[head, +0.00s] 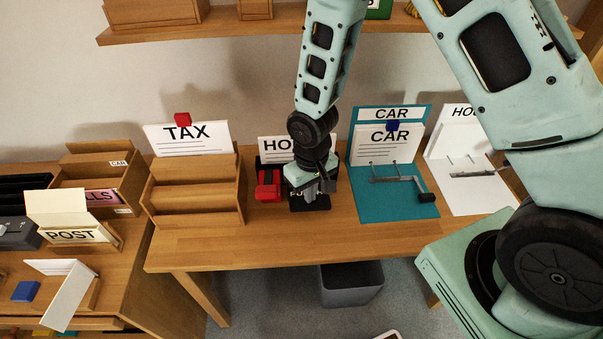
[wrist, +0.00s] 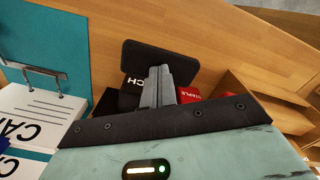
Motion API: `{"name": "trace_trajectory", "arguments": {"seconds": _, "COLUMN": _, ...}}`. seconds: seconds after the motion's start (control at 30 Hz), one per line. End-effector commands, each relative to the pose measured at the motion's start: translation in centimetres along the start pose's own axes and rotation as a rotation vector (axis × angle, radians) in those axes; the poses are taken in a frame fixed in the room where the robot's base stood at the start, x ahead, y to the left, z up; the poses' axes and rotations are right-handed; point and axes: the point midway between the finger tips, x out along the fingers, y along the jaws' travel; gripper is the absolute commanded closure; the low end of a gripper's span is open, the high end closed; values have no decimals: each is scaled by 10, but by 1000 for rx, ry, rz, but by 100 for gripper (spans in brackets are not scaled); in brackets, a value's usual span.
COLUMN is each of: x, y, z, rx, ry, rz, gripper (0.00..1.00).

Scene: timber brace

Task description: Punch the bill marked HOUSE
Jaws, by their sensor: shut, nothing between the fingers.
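A white sheet lettered "HO" (head: 275,151) stands upright at the table's back; my gripper and arm hide the rest of its word. My gripper (head: 318,190) is shut and empty, fingers pointing down at the punch. In the wrist view the fingertips (wrist: 158,72) overlap the pad's edge; I cannot tell whether they touch. Whether the sheet sits in the punch's slot is hidden.
A red stapler (head: 268,185) is just left of the punch. A teal CAR binder (head: 375,205) with a ring lever and a white HOUSE-like binder (head: 470,193) are to the right. A wooden rack (head: 195,205) holds the TAX sheet (head: 190,138). The table's front strip is clear.

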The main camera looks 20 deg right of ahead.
Motion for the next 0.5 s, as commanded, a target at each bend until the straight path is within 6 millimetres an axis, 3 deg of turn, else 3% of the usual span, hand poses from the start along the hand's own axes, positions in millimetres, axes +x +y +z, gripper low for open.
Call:
{"name": "trace_trajectory", "arguments": {"seconds": 0.3, "x": 3, "y": -1, "z": 3, "rx": 0, "ry": -2, "rz": 0, "gripper": 100}}
{"name": "trace_trajectory", "arguments": {"seconds": 0.5, "x": -9, "y": -1, "z": 2, "rx": 0, "ry": -2, "rz": 0, "gripper": 100}}
